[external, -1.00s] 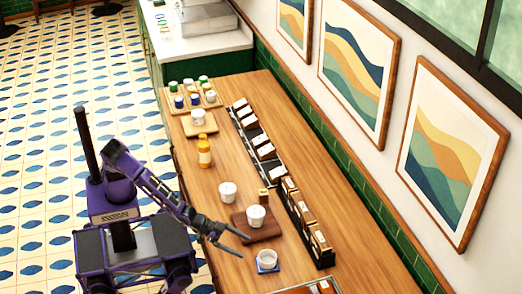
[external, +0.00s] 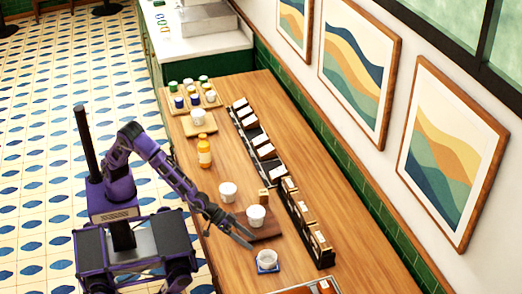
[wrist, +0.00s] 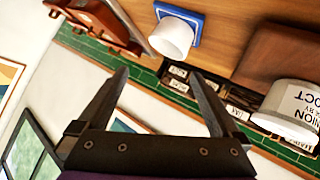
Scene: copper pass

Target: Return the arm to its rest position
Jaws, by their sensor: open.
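My gripper (external: 246,239) is open and empty, over the front part of the wooden counter, near a white cup (external: 267,259) on a blue coaster (external: 259,270). My arm is bent, with its elbow raised above my base and its forearm slanting down to the counter. In the wrist view my gripper (wrist: 159,76) has its two fingers spread with nothing between them. The white cup (wrist: 172,38) on the blue coaster (wrist: 195,20) shows beyond the fingertips. A labelled white tub (wrist: 290,106) shows at the right.
White tubs (external: 227,191) and (external: 256,214), the latter on a brown board (external: 268,232), stand near my gripper. An orange bottle (external: 204,155) is farther back. Black racks (external: 311,245) line the wall side. A tray (external: 300,290) lies at the front edge. Floor beside my base is clear.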

